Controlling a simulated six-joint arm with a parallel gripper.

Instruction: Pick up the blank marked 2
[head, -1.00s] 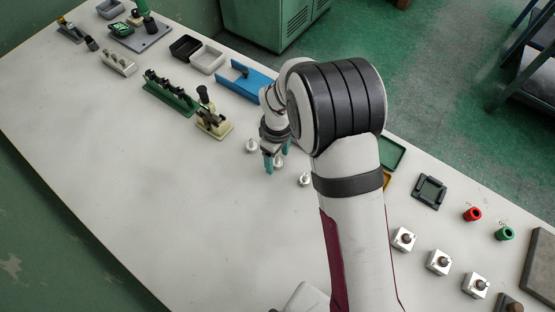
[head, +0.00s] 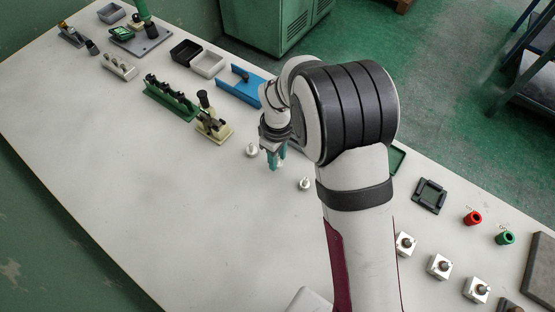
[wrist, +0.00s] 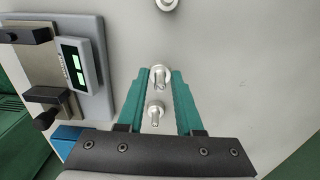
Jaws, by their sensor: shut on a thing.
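My gripper (head: 275,163) is low over the table in the middle of the head view. In the wrist view its two teal fingers (wrist: 160,74) are shut on a small metal blank (wrist: 160,80) at the tips. Its mark cannot be read, and in the head view the fingers hide it. Another silvery blank (head: 251,150) stands on the table to the left, and one (head: 304,184) to the right. In the wrist view, one blank (wrist: 156,112) shows between the fingers and another (wrist: 166,4) at the top edge. I cannot tell whether the held blank is clear of the table.
A cream clamp fixture (head: 212,127), a green rack (head: 170,100) and a blue holder (head: 238,92) stand up-left of my gripper. Black (head: 185,50) and grey (head: 208,64) trays lie beyond. Red (head: 472,218) and green (head: 505,238) parts are at right. The table's left front is clear.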

